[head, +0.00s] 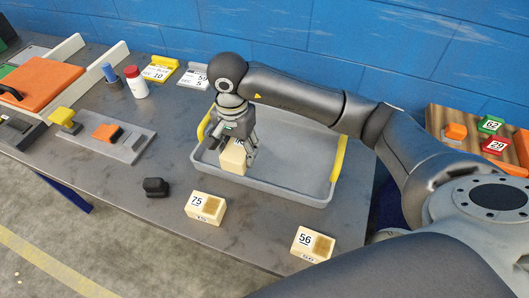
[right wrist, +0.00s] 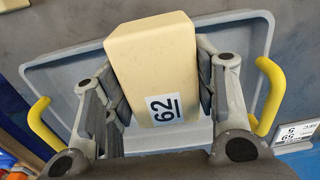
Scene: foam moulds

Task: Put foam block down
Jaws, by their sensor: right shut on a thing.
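A cream foam block (head: 232,159) is held between the fingers of my right gripper (head: 238,148), over the left part of a grey tray (head: 300,194) with yellow handles. In the right wrist view, the block (right wrist: 150,55) shows a white label reading 62 and sits between both fingers, with the tray (right wrist: 62,75) behind it. I cannot tell whether the block touches the tray floor. The rest of the tray looks empty. My left gripper is not in view.
Foam blocks labelled 75 (head: 206,208) and 56 (head: 312,244) lie on the table in front of the tray, near its front edge. A small black block (head: 156,187) is left of them. A wooden board (head: 451,117) with coloured pieces stands at right.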

